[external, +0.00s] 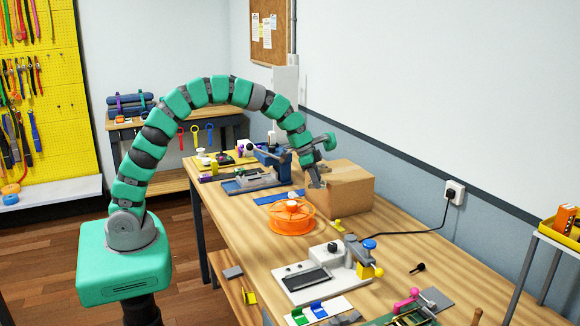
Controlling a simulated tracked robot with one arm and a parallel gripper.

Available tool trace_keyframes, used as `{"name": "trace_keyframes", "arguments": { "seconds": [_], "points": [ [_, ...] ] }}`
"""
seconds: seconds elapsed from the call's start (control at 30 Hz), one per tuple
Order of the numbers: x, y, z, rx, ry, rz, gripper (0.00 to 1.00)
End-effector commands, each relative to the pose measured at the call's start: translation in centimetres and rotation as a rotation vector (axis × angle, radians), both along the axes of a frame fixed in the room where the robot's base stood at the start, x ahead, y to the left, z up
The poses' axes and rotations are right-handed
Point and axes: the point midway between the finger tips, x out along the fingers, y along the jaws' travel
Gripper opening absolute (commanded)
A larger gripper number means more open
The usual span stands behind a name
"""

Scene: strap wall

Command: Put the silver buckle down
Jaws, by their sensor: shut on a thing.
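My gripper (317,180) hangs from the arched green arm, pointing down beside the left face of the cardboard box (345,190). It is shut on a small grey thing at its tips, which fits the silver buckle, but it is too small here to make out its shape. The gripper is behind the orange spool and a little above it in the picture. I cannot tell whether the held thing touches the table.
An orange spool (291,218) lies on the wooden table (240,225). A blue vise-like device (272,160) stands to the left. Bare table shows left of the spool and right of the box.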

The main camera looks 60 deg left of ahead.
Motion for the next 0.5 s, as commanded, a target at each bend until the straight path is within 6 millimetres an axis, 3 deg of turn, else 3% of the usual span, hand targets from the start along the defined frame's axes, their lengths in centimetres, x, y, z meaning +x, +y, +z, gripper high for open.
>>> {"name": "trace_keyframes", "arguments": {
  "seconds": [0.5],
  "points": [
    [2.3, 5.4, 4.7, 0.001, -0.003, 0.525, 0.12]
  ]
}}
